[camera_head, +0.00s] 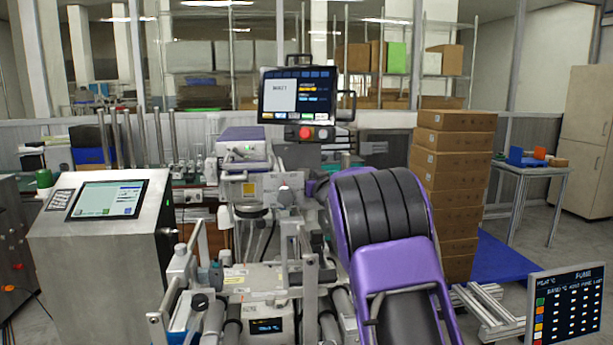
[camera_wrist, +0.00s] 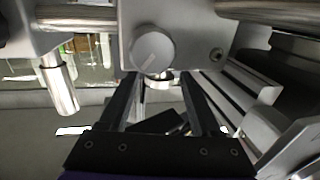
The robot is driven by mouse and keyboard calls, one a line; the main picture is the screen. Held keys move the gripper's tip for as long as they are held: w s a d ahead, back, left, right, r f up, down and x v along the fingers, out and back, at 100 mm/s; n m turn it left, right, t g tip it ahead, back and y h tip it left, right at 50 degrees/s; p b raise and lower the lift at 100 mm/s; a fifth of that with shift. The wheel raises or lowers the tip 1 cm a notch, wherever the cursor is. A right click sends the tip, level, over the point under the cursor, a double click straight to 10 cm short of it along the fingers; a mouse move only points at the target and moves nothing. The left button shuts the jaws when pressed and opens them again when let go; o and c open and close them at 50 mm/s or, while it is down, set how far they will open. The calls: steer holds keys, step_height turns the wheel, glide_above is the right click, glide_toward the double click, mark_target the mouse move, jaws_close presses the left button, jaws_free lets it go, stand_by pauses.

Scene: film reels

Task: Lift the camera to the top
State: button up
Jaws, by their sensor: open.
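A boxy white unit with a purple top (camera_head: 245,150) and a yellow label stands at the centre left in the head view. A dark round part like a lens (camera_head: 252,211) sits below it; I take this assembly as the camera, but cannot be sure. A round grey knob (camera_wrist: 152,50) on a metal block shows in the wrist view, just beyond my gripper. My gripper (camera_wrist: 160,84) is open, its two dark fingers apart. A small silver cylinder end shows between the fingertips; I cannot tell whether they touch it. In the head view my purple and black arm hides most of my gripper.
A monitor with a red button (camera_head: 297,96) stands above the machine. A slanted console (camera_head: 100,225) is at left. Stacked cardboard boxes (camera_head: 455,175) stand right of my arm. Metal rods (camera_wrist: 75,12) and blocks crowd the space around my gripper. Open floor lies at far right.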

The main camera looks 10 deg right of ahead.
steer(key=shift+w+a, duration=0.1)
steer(key=shift+w, duration=0.3)
jaws_close()
stand_by(1.3)
